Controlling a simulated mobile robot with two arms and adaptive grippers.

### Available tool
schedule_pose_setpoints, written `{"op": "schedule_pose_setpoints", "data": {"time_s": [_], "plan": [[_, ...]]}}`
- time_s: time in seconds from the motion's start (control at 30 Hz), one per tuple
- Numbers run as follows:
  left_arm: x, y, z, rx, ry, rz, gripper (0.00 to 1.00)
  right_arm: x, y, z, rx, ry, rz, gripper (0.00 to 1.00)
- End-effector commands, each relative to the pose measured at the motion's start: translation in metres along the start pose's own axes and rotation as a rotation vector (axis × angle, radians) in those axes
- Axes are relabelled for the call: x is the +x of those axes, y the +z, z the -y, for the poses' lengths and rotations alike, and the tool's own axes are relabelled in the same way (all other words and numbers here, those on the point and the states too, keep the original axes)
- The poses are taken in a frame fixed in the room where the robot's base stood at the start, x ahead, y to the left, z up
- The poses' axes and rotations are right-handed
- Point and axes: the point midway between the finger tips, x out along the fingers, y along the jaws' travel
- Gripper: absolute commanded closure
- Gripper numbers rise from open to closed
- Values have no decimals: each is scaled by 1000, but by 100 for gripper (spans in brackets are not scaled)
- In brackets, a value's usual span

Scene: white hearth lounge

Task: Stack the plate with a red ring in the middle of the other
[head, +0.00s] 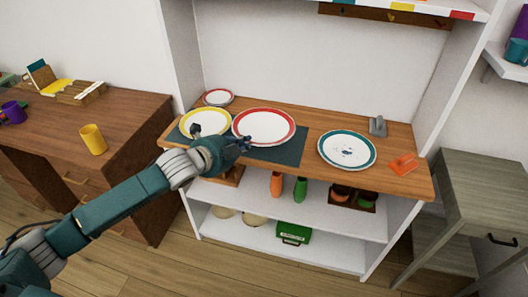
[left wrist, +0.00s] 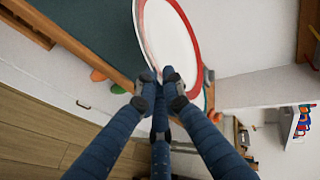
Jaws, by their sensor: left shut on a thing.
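The large plate with a red ring (head: 264,126) is at the middle of the wooden shelf top, over the dark teal mat. My left gripper (head: 243,143) is shut on its near left rim. In the left wrist view the fingers (left wrist: 160,76) close on the edge of this plate (left wrist: 168,38). I cannot tell whether the plate is lifted off the mat. The plate with a yellow ring (head: 205,121) lies just left of it, partly hidden by my gripper. A plate with a teal ring (head: 347,150) lies flat to the right. My right gripper is not in view.
A small red-ringed dish (head: 218,97) stands at the back left. A grey object (head: 377,126) and an orange item (head: 403,164) are at the right. White uprights bound the unit on both sides.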

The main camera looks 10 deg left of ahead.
Motion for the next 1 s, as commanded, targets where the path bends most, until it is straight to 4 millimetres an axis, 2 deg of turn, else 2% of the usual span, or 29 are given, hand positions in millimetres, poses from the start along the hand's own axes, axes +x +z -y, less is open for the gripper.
{"op": "schedule_pose_setpoints", "data": {"time_s": [0.37, 0.93, 1.0], "plan": [[2, 1, 3, -2, -3, 1, 100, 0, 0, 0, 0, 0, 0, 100], [34, 0, -68, -5, 1, 1, 100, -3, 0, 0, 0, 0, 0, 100], [37, 0, -73, -6, 0, 2, 100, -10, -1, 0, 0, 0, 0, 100]]}}
